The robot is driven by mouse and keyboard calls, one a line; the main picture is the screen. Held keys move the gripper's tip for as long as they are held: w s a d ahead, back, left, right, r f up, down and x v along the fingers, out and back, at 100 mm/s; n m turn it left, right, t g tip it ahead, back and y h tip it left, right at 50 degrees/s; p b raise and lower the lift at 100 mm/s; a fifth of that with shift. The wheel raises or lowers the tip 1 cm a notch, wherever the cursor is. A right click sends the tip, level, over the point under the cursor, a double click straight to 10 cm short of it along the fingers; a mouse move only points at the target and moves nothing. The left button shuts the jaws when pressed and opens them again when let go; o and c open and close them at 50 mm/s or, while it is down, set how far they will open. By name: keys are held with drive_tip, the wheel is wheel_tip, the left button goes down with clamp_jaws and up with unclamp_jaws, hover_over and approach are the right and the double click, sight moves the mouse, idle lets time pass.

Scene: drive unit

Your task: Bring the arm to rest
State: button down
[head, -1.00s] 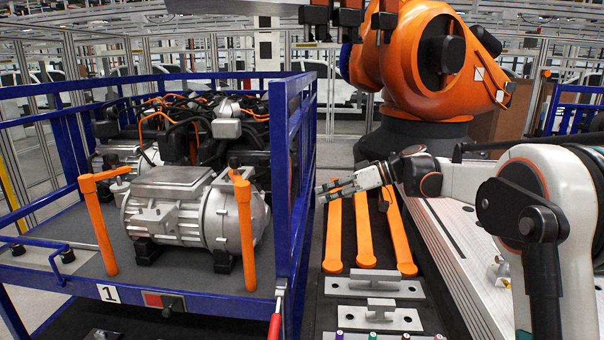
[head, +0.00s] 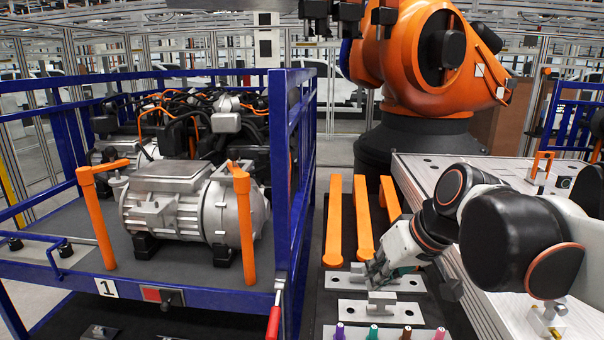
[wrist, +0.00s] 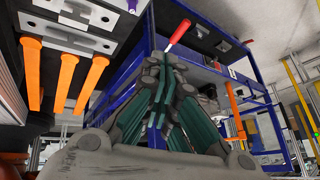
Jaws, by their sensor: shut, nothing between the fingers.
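My gripper (head: 372,282) is shut and empty. In the head view it hangs low over the grey metal brackets, near the lower ends of the orange bars. My white and black arm reaches it from the right. In the wrist view my gripper (wrist: 165,62) points up the picture with its fingers together, and nothing shows between them. Whether it touches the bracket (head: 385,281) behind it cannot be told.
A blue cart (head: 290,190) with a silver drive unit (head: 180,205) stands left. Orange bars (head: 334,225) lie on the dark strip. Colored pegs (head: 373,333) are at the front. A large orange robot (head: 425,60) stands behind. A white slotted table (head: 440,185) is right.

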drive_tip(key=s+d+f+m+t+h+b, duration=0.1)
drive_tip(key=s+d+f+m+h, duration=0.2)
drive_tip(key=s+d+f, duration=0.3)
drive_tip(key=s+f, duration=0.3)
drive_tip(key=s, duration=0.3)
drive_tip(key=shift+s+d+f+t+h, duration=0.2)
drive_tip(key=shift+s+t+h, duration=0.1)
drive_tip(key=shift+t+h, duration=0.1)
